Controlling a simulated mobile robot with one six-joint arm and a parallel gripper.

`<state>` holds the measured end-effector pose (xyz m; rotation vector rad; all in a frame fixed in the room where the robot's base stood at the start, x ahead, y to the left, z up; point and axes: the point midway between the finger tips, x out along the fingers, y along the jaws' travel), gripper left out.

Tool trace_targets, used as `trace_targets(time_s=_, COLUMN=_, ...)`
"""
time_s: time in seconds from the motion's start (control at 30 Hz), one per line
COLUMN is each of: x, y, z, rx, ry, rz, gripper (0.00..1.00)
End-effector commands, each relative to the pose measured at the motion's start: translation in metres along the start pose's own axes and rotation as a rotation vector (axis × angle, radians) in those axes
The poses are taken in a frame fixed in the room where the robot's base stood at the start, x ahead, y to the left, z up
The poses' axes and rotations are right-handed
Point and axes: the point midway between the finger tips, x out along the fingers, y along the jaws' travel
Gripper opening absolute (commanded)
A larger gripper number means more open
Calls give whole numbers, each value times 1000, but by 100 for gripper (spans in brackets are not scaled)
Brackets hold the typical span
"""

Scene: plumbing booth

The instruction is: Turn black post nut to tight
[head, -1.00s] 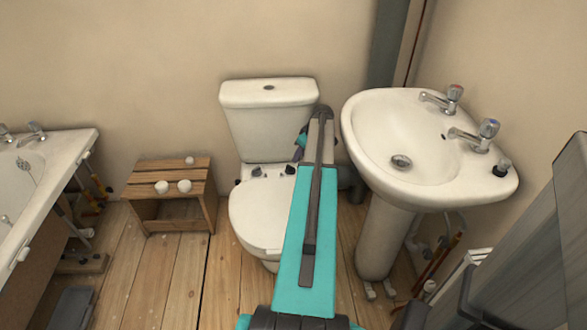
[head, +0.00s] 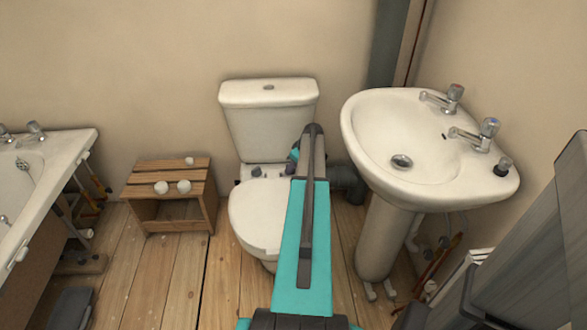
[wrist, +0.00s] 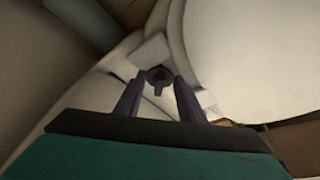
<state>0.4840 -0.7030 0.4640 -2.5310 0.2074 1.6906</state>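In the wrist view, the black post nut (wrist: 159,76) is a small dark round piece with a hollow centre and a short lug pointing toward my gripper. It sits on a pale ledge of the toilet. My gripper (wrist: 154,84) is open, with one dark finger on each side of the nut. A gap shows between the nut and the fingers, and I cannot tell whether either touches it. In the head view, my arm covers most of my gripper, just above the back of the toilet (head: 262,215); the nut cannot be clearly made out there.
Another dark fitting (head: 257,171) stands at the back of the toilet seat, left of my gripper. The cistern (head: 268,92) rises close behind. The basin (head: 365,150) is close on the right. A wooden stool (head: 168,182) with several white pieces stands left.

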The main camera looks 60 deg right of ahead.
Motion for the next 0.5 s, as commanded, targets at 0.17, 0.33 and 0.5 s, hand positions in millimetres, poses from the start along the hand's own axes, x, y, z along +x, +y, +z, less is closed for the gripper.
trace_targets(time_s=0.17, x=0, y=0, z=0, rx=0, ry=0, rz=0, gripper=29)
trace_targets(time_s=0.33, x=0, y=0, z=0, rx=0, ry=0, rz=0, gripper=0)
trace_targets(time_s=0.5, x=-1, y=-8, z=3, rx=0, ry=-1, rz=-1, gripper=0)
